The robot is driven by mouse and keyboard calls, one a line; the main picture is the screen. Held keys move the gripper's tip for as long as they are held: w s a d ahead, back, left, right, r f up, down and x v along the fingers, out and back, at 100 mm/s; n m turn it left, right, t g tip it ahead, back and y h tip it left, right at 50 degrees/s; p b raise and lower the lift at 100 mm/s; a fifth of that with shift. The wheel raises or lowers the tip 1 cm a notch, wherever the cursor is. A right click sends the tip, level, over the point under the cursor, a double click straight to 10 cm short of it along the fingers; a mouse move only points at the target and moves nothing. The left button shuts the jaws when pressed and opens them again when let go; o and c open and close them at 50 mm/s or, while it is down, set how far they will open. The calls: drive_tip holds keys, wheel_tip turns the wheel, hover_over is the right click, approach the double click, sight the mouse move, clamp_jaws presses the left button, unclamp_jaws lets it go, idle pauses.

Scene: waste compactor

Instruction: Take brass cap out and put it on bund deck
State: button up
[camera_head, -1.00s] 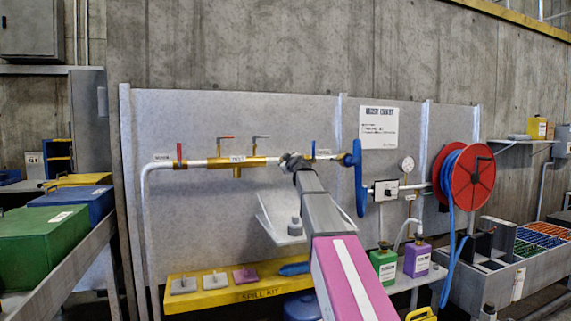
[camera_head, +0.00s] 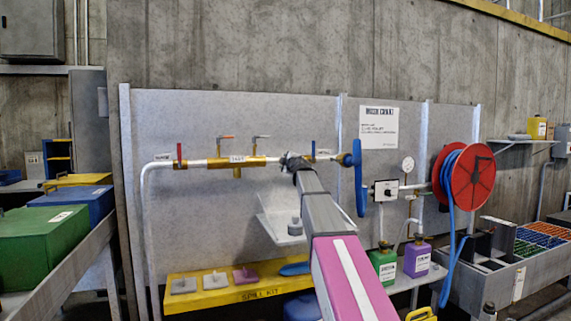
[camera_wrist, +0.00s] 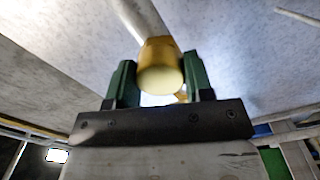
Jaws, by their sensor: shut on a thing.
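In the wrist view, the brass cap (camera_wrist: 160,76) sits between the two green fingers of my gripper (camera_wrist: 158,84). A pale pipe (camera_wrist: 144,20) runs up from it, and the cap appears to be still at the pipe's end. In the head view, my gripper (camera_head: 291,160) is at the pipe line on the grey panel, between the brass manifold (camera_head: 237,161) and the blue valve part, and hides the cap there. No surface is plainly labelled as the bund deck. A yellow ledge (camera_head: 205,300) marked SPILL KIT lies below.
A grey shelf (camera_head: 270,222) with a grey fitting is partly behind my arm. Green (camera_head: 383,266) and purple (camera_head: 417,259) jugs stand at right. A red hose reel (camera_head: 473,180) hangs farther right. Several small pads lie on the yellow ledge.

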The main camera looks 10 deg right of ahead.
drive_tip(key=shift+n, duration=0.3)
drive_tip(key=o, duration=1)
drive_tip(key=shift+c, duration=0.3)
drive_tip(key=m, duration=1.5)
drive_tip(key=shift+m, duration=0.4)
